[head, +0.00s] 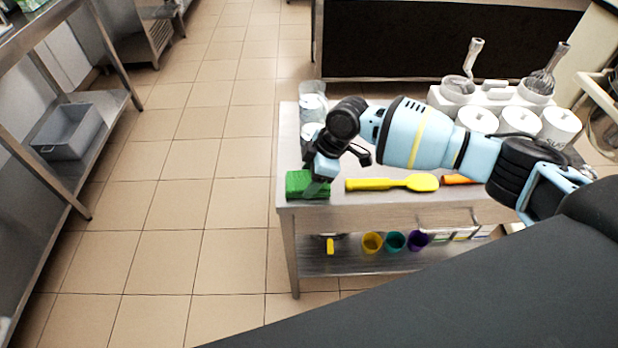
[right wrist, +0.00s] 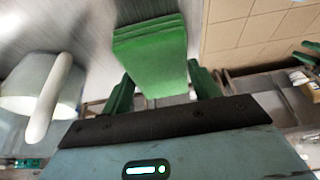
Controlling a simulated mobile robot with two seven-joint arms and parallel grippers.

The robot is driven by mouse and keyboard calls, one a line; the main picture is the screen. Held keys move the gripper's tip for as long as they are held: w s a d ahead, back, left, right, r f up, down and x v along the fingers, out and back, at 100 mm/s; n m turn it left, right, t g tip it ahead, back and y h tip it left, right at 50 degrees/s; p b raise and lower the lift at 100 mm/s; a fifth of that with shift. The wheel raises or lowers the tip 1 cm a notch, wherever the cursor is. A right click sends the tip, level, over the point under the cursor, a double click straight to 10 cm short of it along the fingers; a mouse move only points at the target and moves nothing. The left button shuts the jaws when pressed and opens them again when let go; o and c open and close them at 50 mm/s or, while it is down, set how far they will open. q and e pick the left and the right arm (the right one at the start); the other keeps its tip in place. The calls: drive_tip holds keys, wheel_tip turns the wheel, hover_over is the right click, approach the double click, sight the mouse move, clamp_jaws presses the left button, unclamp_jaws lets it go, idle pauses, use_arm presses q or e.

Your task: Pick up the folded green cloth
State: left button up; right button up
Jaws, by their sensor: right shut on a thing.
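The folded green cloth (head: 303,188) is at the front left corner of the steel table. My right gripper (head: 322,172) reaches down over it and is shut on it. In the right wrist view the folded cloth (right wrist: 152,48) shows its stacked layers between the two green fingers of my right gripper (right wrist: 163,88). I cannot tell whether the cloth touches the tabletop or is just above it. My left gripper is not in view.
A yellow spatula (head: 392,184) and an orange utensil (head: 458,180) lie to the right on the steel table (head: 360,208). White canisters (head: 477,122) stand behind. Yellow (head: 372,243), teal and purple cups are on the lower shelf. A grey bin (head: 68,133) is on the left shelf.

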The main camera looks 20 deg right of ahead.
sight(301, 179)
drive_tip(key=shift+r, duration=0.6)
wheel_tip(301, 179, up, 2)
drive_tip(key=shift+r, duration=0.25)
drive_tip(key=s+d+r, duration=0.1)
drive_tip(key=s+d, duration=0.7)
drive_tip(key=s, duration=0.5)
drive_tip(key=shift+s+d, duration=0.25)
drive_tip(key=shift+d, duration=0.15)
drive_tip(key=o, duration=0.3)
drive_tip(key=shift+c, duration=1)
drive_tip(key=shift+w+r, duration=0.1)
drive_tip(key=shift+w, duration=0.05)
